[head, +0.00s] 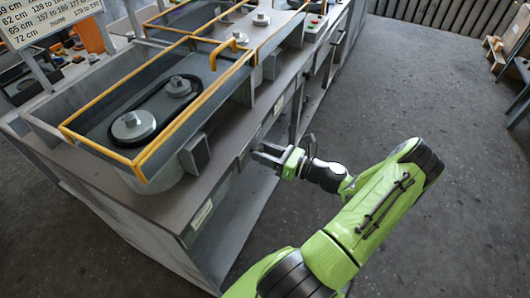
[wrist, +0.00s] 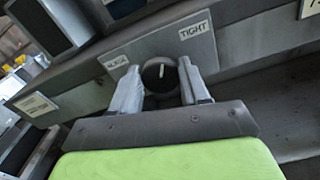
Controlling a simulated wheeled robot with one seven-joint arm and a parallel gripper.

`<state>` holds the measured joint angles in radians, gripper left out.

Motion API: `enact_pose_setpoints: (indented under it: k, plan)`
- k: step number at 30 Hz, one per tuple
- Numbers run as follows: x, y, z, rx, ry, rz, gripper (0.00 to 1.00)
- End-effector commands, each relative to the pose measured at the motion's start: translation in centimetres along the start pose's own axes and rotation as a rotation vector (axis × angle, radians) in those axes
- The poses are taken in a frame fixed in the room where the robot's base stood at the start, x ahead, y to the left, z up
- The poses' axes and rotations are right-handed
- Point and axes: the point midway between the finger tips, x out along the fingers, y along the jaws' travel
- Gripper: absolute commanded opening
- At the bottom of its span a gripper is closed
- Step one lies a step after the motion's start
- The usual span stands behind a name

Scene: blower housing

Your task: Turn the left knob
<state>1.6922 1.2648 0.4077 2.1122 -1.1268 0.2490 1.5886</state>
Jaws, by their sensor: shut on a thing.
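The left knob (wrist: 160,76) is a dark round knob with a white pointer line, in the middle of the wrist view. It sits on a grey plate with a label reading "TIGHT" (wrist: 194,31) to its upper right and another label (wrist: 118,62), hard to read, to its left. My gripper (wrist: 158,90) has one finger on each side of the knob and is shut on it. In the head view my gripper (head: 268,155) reaches the front face of the bench; the knob is hidden there behind the fingers.
The grey bench (head: 105,195) carries a belt drive (head: 150,110) inside a yellow-edged guard frame (head: 143,163). A dark box (head: 195,154) sticks out above my gripper. Open floor (head: 430,100) lies to the right of the bench.

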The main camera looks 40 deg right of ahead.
Motion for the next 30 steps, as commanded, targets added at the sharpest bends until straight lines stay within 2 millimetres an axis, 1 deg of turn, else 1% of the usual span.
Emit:
enact_pose_setpoints:
  k: [2,9,12,22,23,27,30]
  plan:
    - [0.02,0.09,0.17,-0.056,0.002,0.001,0.15]
    - [-0.01,0.20,0.04,-0.352,0.004,0.001,0.15]
    - [-0.01,0.20,-0.07,-0.423,0.004,0.001,0.15]
    - [-0.03,0.17,-0.17,-0.446,0.003,0.001,0.15]
    - [-0.03,0.17,-0.17,-0.446,0.003,0.001,0.50]
    - [-0.03,0.18,-0.15,-0.445,0.003,0.001,0.71]
    - [-0.02,0.18,-0.12,-0.445,0.002,0.001,0.71]
